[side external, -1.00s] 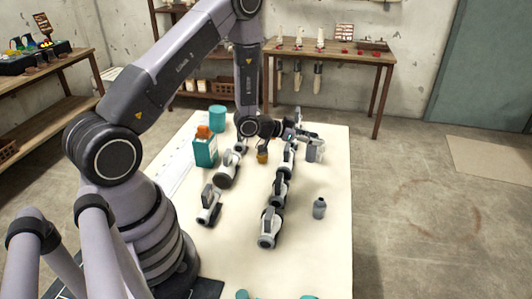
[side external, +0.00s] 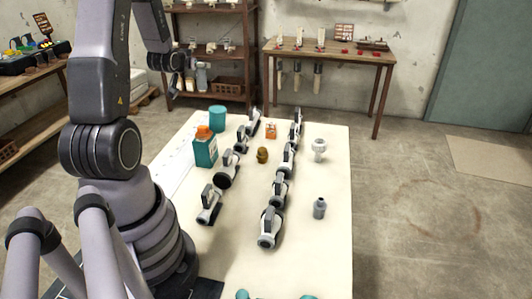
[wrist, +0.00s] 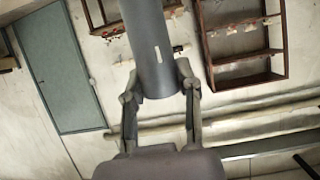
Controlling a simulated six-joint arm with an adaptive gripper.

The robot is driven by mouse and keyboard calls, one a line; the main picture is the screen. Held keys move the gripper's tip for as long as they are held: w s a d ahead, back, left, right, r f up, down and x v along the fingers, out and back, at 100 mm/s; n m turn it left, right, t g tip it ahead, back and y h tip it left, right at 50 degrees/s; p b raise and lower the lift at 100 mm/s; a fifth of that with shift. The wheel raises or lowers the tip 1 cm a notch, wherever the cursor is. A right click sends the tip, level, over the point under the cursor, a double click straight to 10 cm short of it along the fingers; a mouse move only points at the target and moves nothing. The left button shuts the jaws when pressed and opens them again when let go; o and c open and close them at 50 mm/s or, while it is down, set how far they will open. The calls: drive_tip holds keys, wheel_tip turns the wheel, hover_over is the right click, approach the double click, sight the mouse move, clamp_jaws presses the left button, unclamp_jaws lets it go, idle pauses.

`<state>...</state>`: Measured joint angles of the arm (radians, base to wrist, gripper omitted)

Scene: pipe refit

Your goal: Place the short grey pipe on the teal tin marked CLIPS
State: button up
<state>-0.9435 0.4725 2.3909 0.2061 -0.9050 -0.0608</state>
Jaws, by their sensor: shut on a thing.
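My gripper (side external: 182,78) is raised high, left of and beyond the table's far end in the side view. It is shut on the short grey pipe (side external: 202,80). In the wrist view the fingers (wrist: 160,90) clasp the pipe (wrist: 155,45) near one end. It is a smooth dark grey cylinder with a small pale mark, and its far end runs out of the frame. A teal round tin (side external: 217,117) stands at the table's far left corner, below and apart from the pipe. Its marking cannot be read.
A teal box with an orange top (side external: 205,150) stands near the tin. Two rows of clamp-like holders (side external: 270,228) run along the table (side external: 325,250). A white fitting (side external: 319,149), a dark yellow piece (side external: 262,155) and a grey bottle-like piece (side external: 319,208) stand among clear spaces.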

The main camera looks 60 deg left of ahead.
drive_tip(key=shift+a+f, duration=0.1)
drive_tip(key=shift+a, duration=0.4)
drive_tip(key=shift+w+a+f, duration=1.4)
drive_tip(key=shift+a+f, duration=0.3)
drive_tip(key=shift+f, duration=0.4)
drive_tip(key=shift+w+a+f, duration=1.35)
drive_tip(key=shift+a+f, duration=0.35)
drive_tip(key=shift+f, duration=0.4)
drive_tip(key=shift+w+a+f, duration=1.4)
drive_tip(key=shift+a+f, duration=0.3)
drive_tip(key=shift+f, duration=0.4)
drive_tip(key=shift+f, duration=0.55)
drive_tip(key=o, duration=1)
drive_tip(key=shift+r, duration=0.1)
